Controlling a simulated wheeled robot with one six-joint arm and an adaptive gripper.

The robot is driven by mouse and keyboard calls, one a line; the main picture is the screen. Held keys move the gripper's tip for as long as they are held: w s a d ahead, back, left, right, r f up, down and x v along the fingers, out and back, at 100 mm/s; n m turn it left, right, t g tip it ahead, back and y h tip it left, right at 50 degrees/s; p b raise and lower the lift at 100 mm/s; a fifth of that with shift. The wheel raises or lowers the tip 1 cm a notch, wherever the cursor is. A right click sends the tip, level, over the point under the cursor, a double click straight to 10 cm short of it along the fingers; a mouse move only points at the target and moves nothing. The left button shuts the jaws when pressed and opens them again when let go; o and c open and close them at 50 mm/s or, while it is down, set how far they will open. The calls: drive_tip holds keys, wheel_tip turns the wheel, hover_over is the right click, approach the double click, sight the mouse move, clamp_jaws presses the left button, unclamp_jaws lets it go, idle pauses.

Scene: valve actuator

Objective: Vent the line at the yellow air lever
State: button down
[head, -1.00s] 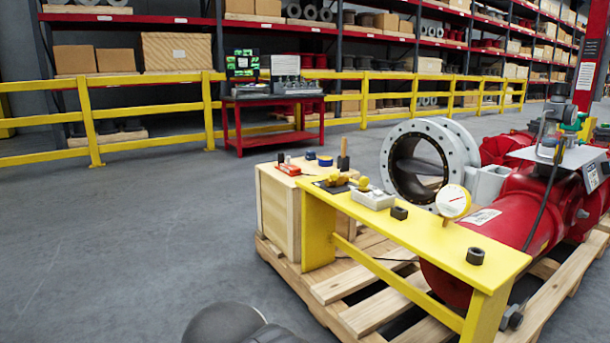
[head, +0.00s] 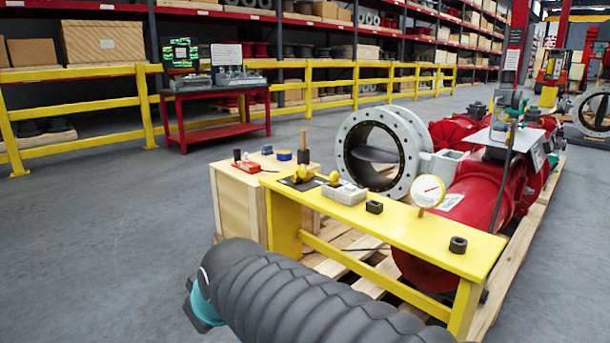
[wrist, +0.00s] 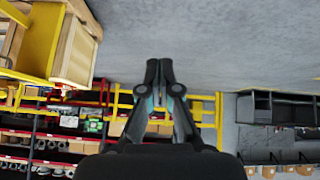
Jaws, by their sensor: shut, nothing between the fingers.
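A yellow bench (head: 400,232) stands in the middle of the head view. Two small yellow parts are on it: a yellow fitting (head: 303,173) on a dark plate and a yellow knob (head: 334,177) at a pale block (head: 344,193). I cannot tell which is the air lever. A round gauge (head: 428,190) stands at the bench's far edge. The red valve actuator (head: 470,205) lies behind the bench. My gripper (wrist: 160,66) shows in the wrist view, shut and empty, over open floor and apart from the bench.
My ribbed dark arm crosses the bottom of the head view, in front of the bench. A wooden crate (head: 237,203) and pallet (head: 505,262) adjoin the bench. A red cart (head: 215,123) and yellow railing (head: 147,108) stand behind. Floor (head: 90,240) at left is clear.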

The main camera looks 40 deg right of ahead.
sight(303, 170)
drive_tip(key=w+d+r+n+t+h+p, duration=0.15)
drive_tip(key=w+d, duration=0.35)
drive_tip(key=w, duration=0.5)
drive_tip(key=w+d+r+n+t+h+p, duration=0.1)
drive_tip(key=w+d+r+n+t, duration=0.2)
drive_tip(key=w, duration=0.6)
drive_tip(key=w+d+r+n+t+h+p, duration=0.1)
drive_tip(key=w+d+r+h, duration=0.15)
drive_tip(key=w+d, duration=0.55)
drive_tip(key=w+d+f+h, duration=0.2)
drive_tip(key=w+d+h, duration=0.1)
drive_tip(key=d, duration=0.7)
drive_tip(key=w+d+f+n+g+h+p, duration=0.1)
drive_tip(key=w+d+h, duration=0.3)
drive_tip(key=d, duration=0.6)
drive_tip(key=w+d+f+n+g+h+p, duration=0.1)
drive_tip(key=w+d+f+h, duration=0.2)
drive_tip(key=w+d, duration=0.4)
drive_tip(key=shift+w+d+f, duration=0.1)
drive_tip(key=shift+d+f, duration=0.05)
drive_tip(key=shift+d, duration=0.9)
drive_tip(key=shift+d+f, duration=0.15)
drive_tip(key=shift+d, duration=0.9)
drive_tip(key=shift+s+d+r, duration=0.2)
drive_tip(key=shift+s+d, duration=0.4)
drive_tip(key=shift+d, duration=0.15)
drive_tip(key=shift+a, duration=0.1)
